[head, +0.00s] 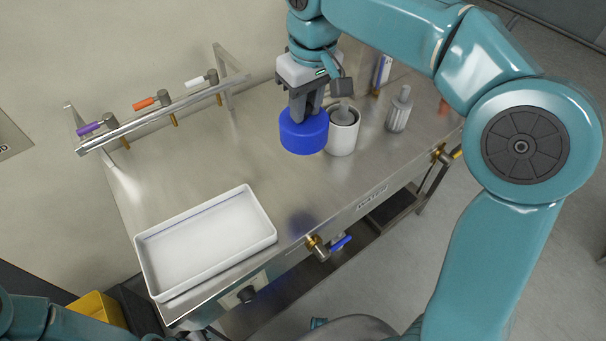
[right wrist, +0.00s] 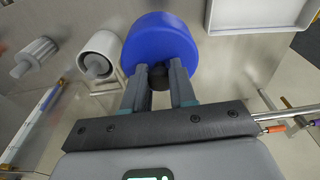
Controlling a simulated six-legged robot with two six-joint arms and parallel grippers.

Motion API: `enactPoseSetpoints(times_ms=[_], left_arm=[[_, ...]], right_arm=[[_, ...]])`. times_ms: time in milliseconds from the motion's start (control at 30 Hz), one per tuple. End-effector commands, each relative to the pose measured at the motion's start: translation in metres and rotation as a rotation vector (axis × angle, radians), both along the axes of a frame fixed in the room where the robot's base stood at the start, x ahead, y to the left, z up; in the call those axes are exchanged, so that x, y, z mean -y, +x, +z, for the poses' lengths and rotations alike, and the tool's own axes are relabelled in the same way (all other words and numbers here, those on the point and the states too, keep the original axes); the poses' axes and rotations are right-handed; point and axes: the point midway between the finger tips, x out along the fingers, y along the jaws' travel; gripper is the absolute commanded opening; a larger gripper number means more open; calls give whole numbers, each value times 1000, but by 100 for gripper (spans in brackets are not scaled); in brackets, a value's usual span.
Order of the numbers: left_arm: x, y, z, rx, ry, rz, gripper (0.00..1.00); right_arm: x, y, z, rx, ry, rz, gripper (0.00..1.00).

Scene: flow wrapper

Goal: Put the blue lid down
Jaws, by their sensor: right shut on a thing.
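The blue lid (head: 303,134) is a round blue disc with a dark knob in the middle. My right gripper (head: 306,112) is shut on the lid's knob; the right wrist view shows both fingers (right wrist: 158,82) around the knob and the lid (right wrist: 160,45) beyond them. The lid is over the middle of the steel table, just left of the white cup; I cannot tell whether it touches the table. The gripper hides part of the lid's top. My left gripper is not in view; only a bit of my left arm shows at the lower left.
A white cup (head: 342,139) with a grey piece inside stands right beside the lid. A grey ribbed bottle-shaped piece (head: 398,112) stands further right. An empty white tray (head: 205,242) lies at the front left. A rail with coloured taps (head: 160,121) runs along the back. The table's middle-left is clear.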

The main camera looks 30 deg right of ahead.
Motion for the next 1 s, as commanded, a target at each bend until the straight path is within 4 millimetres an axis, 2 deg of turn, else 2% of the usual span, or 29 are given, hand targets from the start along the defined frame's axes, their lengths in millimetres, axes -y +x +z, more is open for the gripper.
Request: enactPoseSetpoints(times_ms=[33, 200, 400, 567, 800, 1000], left_arm=[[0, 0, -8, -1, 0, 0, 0], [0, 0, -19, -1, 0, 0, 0], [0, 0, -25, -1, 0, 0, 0], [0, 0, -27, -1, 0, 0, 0], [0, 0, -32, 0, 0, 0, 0], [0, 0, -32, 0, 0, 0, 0]], right_arm=[[1, -2, -20, -5, -1, -1, 0], [1, -3, -71, -6, 0, -2, 0], [1, -2, -116, -3, 0, -1, 0], [1, 0, -130, 0, 0, -1, 0], [1, 1, -167, -2, 0, -2, 0], [1, 2, -172, 2, 0, -1, 0]])
